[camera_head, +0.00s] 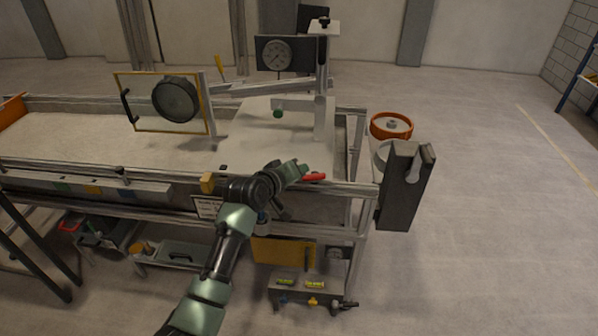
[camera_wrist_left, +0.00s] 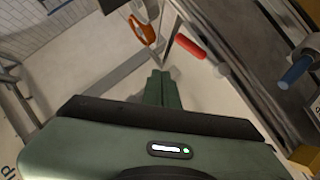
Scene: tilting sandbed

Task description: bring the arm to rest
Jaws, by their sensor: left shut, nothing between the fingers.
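My left arm (camera_head: 228,240) reaches up from the bottom of the head view to the near right edge of the sandbed. My left gripper (camera_head: 301,169) is shut and empty, pointing right just above the frame rail. In the left wrist view its green fingers (camera_wrist_left: 161,80) are together with nothing between them. A red handle (camera_head: 315,177) lies just beyond the fingertips; it also shows in the left wrist view (camera_wrist_left: 190,47), apart from the fingers. My right gripper is in neither view.
The sandbed's metal frame (camera_head: 357,189) runs beneath the gripper. A dark grey box (camera_head: 404,190) and an orange-rimmed wheel (camera_head: 391,126) stand at its right end. A post with a dial (camera_head: 276,55) rises behind. Open floor lies to the right.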

